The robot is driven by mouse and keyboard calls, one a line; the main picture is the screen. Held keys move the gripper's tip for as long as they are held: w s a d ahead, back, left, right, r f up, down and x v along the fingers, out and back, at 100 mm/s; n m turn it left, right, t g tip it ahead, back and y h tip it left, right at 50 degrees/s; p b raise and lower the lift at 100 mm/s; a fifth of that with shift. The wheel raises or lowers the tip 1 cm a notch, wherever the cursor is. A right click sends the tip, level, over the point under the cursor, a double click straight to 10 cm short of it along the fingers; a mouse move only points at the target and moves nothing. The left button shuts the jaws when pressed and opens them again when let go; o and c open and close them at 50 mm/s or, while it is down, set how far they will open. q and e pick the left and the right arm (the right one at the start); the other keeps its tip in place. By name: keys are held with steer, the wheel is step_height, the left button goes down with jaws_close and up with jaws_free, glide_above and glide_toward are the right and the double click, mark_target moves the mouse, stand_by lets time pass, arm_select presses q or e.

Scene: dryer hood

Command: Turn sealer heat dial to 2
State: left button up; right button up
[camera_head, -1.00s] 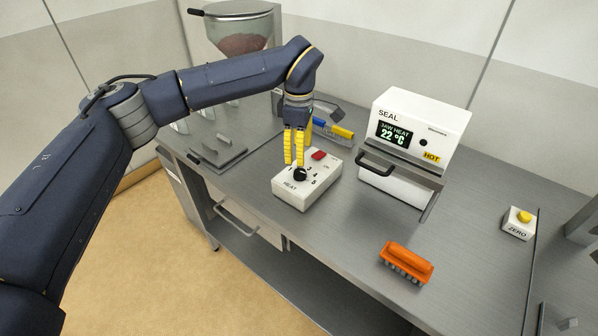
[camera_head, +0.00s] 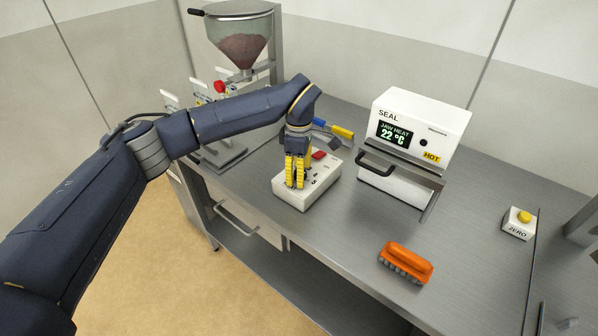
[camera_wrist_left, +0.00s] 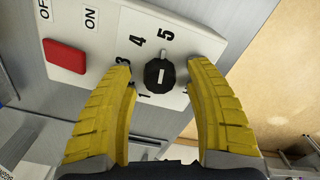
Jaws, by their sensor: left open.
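The white heat control box (camera_head: 322,188) sits on the steel bench. Its black heat dial (camera_wrist_left: 160,73) shows between my left gripper's fingers in the left wrist view, with a short white mark on its face. Numerals 1, 3, 4 and 5 show around it, some partly covered; I cannot make out the 2. My left gripper (camera_head: 297,186) points down over the dial, with its yellow fingers open on either side of it. I cannot tell if they touch it. My right gripper is not in view.
The white sealer (camera_head: 420,125) reads "JAW HEAT 22 °C" and stands right of the box. A red switch (camera_wrist_left: 65,57) is on the box beside the dial. An orange brush (camera_head: 406,262) lies nearer the bench's front edge. A ZERO button box (camera_head: 518,226) is further right.

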arm_select(q)
steer(key=shift+c, duration=0.3)
jaws_close()
stand_by(0.3)
steer(key=n, duration=0.5)
steer(key=shift+n, duration=0.4)
steer(key=n, duration=0.6)
steer(key=shift+s, duration=0.15)
steer(key=n, duration=0.6)
steer(key=shift+s+f+n, duration=0.1)
steer(key=shift+n, duration=0.2)
steer(key=n, duration=0.5)
steer(key=shift+d, duration=0.2)
steer(key=shift+s+n, duration=0.1)
steer(key=shift+n, duration=0.2)
